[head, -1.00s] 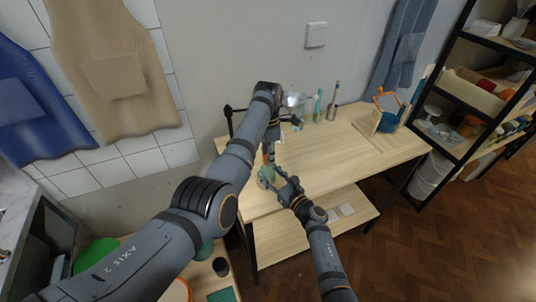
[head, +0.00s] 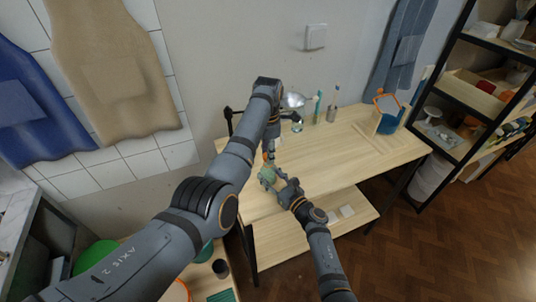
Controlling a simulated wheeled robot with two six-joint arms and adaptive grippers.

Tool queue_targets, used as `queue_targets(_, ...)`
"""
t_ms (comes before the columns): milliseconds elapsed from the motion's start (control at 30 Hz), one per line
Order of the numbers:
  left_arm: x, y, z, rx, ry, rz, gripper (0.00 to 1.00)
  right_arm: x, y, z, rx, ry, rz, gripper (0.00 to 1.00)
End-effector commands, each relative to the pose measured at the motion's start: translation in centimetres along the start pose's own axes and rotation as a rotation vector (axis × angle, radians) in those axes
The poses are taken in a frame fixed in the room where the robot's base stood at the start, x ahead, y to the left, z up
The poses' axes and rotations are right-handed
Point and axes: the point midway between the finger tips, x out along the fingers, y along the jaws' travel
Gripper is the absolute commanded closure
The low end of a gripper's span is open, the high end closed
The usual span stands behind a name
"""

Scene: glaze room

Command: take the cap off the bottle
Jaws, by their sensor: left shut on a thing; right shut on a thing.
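The bottle (head: 267,175) is a small pale green shape at the left front part of the wooden table (head: 345,160). My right gripper (head: 277,182) reaches it from the lower right and is shut on it. My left gripper (head: 269,157) comes down from above, just over the bottle, and is shut on a small orange piece that looks like the cap (head: 265,156). The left arm and fingers hide part of it. At this size I cannot tell whether the cap and bottle touch.
A clear jar (head: 297,126), a teal upright tool (head: 317,107) and a cup with a brush (head: 331,114) stand along the back. A blue container with orange edging (head: 388,115) stands back right. The table's middle and right front are clear. A dark-framed shelf (head: 465,150) stands right.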

Motion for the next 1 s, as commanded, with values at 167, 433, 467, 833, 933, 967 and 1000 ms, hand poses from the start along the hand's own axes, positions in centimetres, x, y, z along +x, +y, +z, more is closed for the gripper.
queue_targets(167, -0.5, 0.0, 0.0, 0.0, 0.0, 0.0, 1.0, 0.0, 0.0, 0.0, 0.0, 0.0, 0.0, 1.0)
queue_targets(433, -0.5, 0.0, 0.0, 0.0, 0.0, 0.0, 1.0, 0.0, 0.0, 0.0, 0.0, 0.001, 0.0, 1.0)
queue_targets(467, -0.6, 0.0, 0.0, 0.0, 0.0, 0.0, 1.0, 0.0, 0.0, 0.0, 0.0, 0.001, 0.0, 1.0)
queue_targets(833, -4.5, 0.0, 0.0, 0.0, -0.001, 0.0, 1.0, 0.0, 0.0, 0.0, 0.0, 0.001, 0.0, 1.0)
queue_targets(933, -4.5, 0.0, 0.0, 0.0, 0.0, -0.001, 1.0, 0.0, 0.0, 0.0, 0.0, 0.0, 0.0, 1.0)
queue_targets(967, -4.5, 0.0, 0.0, 0.0, 0.0, -0.001, 1.0, 0.0, 0.0, 0.0, 0.0, 0.0, 0.0, 1.0)
queue_targets(1000, -4.5, 0.0, 0.0, 0.0, 0.0, -0.001, 1.0, 0.0, 0.0, 0.0, 0.0, 0.0, 0.0, 0.51)
